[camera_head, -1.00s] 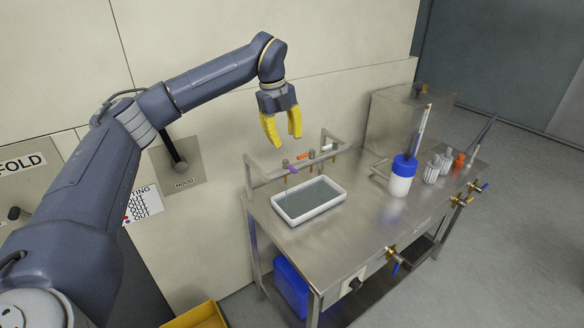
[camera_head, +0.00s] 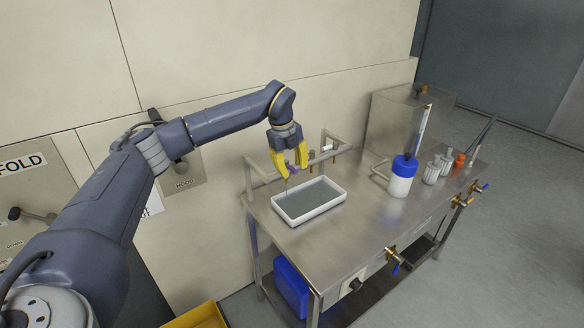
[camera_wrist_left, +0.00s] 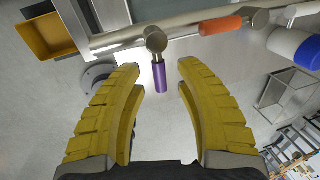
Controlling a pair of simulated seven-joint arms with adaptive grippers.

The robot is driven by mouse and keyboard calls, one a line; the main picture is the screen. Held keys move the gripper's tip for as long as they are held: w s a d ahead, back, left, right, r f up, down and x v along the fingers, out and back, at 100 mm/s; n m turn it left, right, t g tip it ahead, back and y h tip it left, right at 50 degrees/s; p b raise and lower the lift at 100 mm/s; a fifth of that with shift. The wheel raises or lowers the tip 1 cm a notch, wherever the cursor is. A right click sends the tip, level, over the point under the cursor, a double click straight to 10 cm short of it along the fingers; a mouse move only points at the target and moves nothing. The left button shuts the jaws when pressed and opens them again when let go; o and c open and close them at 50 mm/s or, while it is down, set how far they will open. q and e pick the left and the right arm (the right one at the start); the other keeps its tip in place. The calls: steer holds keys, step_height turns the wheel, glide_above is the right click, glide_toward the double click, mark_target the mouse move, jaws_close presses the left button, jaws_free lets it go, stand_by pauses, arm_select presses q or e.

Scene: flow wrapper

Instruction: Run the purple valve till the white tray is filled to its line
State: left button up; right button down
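The purple valve handle (camera_wrist_left: 159,75) hangs from its fitting on the metal pipe rail in the left wrist view. It lies just ahead of and between the yellow fingertips. My left gripper (camera_wrist_left: 165,85) is open, with a clear gap between its fingers and nothing held. In the head view the left gripper (camera_head: 290,170) is down at the rail, by the purple valve (camera_head: 293,169). The white tray (camera_head: 311,214) sits on the steel bench below the rail, with grey-green content inside. Its fill line cannot be made out. My right gripper is not in view.
An orange handle (camera_wrist_left: 221,25) sits on the same rail beside the purple one. A blue-capped white bottle (camera_head: 401,180) and several small containers stand on the steel bench (camera_head: 355,215) to the right. A yellow bin (camera_head: 197,316) is on the floor.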

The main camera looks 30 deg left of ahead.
arm_select(q)
jaws_close()
stand_by(0.3)
stand_by(0.3)
